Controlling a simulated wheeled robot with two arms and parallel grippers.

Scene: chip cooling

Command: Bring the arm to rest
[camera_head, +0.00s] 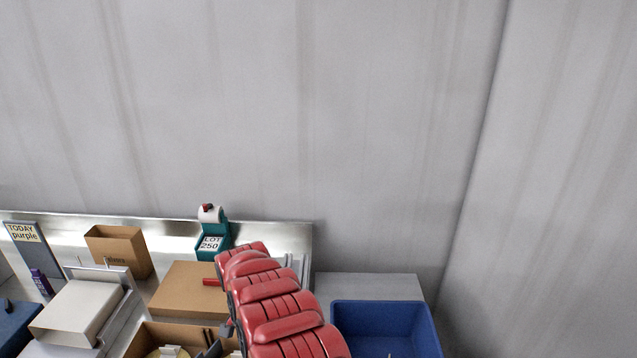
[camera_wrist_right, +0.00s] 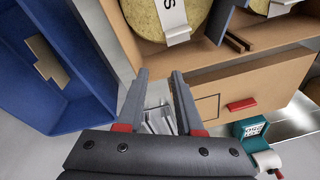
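My right arm (camera_head: 275,300), red and segmented, rises from the bottom of the head view over the bench. Its gripper is not clearly visible there. In the right wrist view my right gripper (camera_wrist_right: 159,76) has its two grey fingers apart, with red pads at their bases. Nothing is held between them; pale metallic slats (camera_wrist_right: 160,118) show behind the gap. My left arm and gripper are in neither view.
A blue bin (camera_head: 388,304) stands right of the arm. A cardboard box (camera_head: 185,291) with a red handle and a teal LOT 250 dispenser (camera_head: 212,243) stand behind and left. An open box holding yellow rounds (camera_wrist_right: 125,40) is close by. Bare wall fills the upper view.

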